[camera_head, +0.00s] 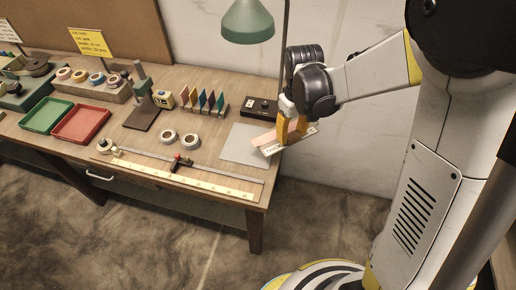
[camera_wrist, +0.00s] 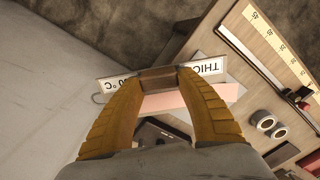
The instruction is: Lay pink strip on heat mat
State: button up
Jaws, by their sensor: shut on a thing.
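The flat grey heat mat (camera_head: 240,150) lies at the right end of the bench. The strip overlaps the mat's right part in the head view. I cannot tell whether it touches the mat.
A black control box (camera_head: 262,106) stands behind the mat. Several upright coloured cards (camera_head: 205,101) and two tape rolls (camera_head: 190,141) are to the left. A long ruler (camera_head: 190,181) lies along the front edge. A green lamp (camera_head: 248,22) hangs above.

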aim_at(268, 137)
jog(key=a+f, duration=0.1)
jog(key=a, duration=0.1)
jog(key=w+a+f+b, duration=0.1)
jog(key=a+f, duration=0.1)
jog(key=a+f+b, duration=0.1)
jog(key=a, duration=0.1)
jog(key=shift+w+a+f, duration=0.15)
jog(key=shift+w+a, duration=0.15)
jog(key=shift+f+b, duration=0.85)
jog(key=shift+f, duration=1.05)
jog(key=shift+f, duration=0.25)
jog(key=o, duration=1.3)
jog(key=shift+r, duration=0.1)
